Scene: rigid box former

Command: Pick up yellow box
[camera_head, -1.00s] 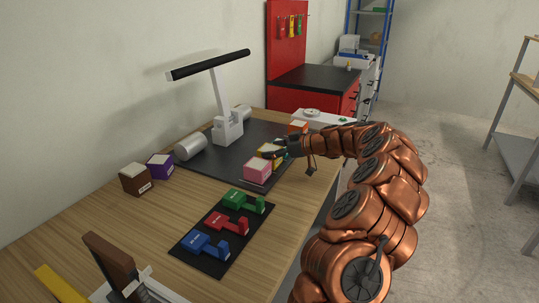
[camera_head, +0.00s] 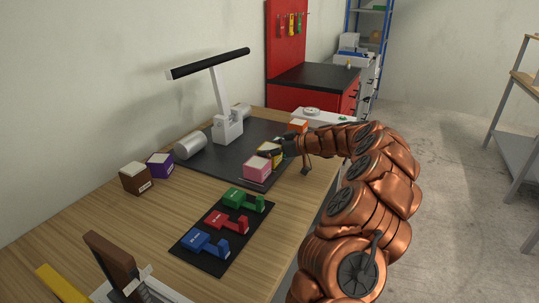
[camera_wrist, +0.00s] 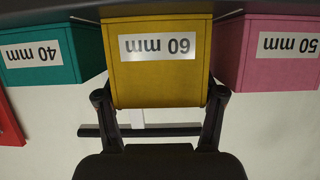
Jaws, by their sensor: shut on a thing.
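The yellow box (camera_wrist: 160,75) is labelled "60 mm" and fills the middle of the wrist view, upside down there. In the head view the yellow box (camera_head: 275,152) sits on the black mat, just behind the pink box and partly hidden. My gripper (camera_wrist: 160,105) has a finger at each side of the yellow box and is shut on it. In the head view my gripper (camera_head: 282,150) reaches the box from the right. I cannot tell whether the box is clear of the mat.
A pink "50 mm" box (camera_wrist: 268,55) and a teal "40 mm" box (camera_wrist: 45,50) stand close on either side. Brown (camera_head: 135,178) and purple (camera_head: 160,165) boxes stand left.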

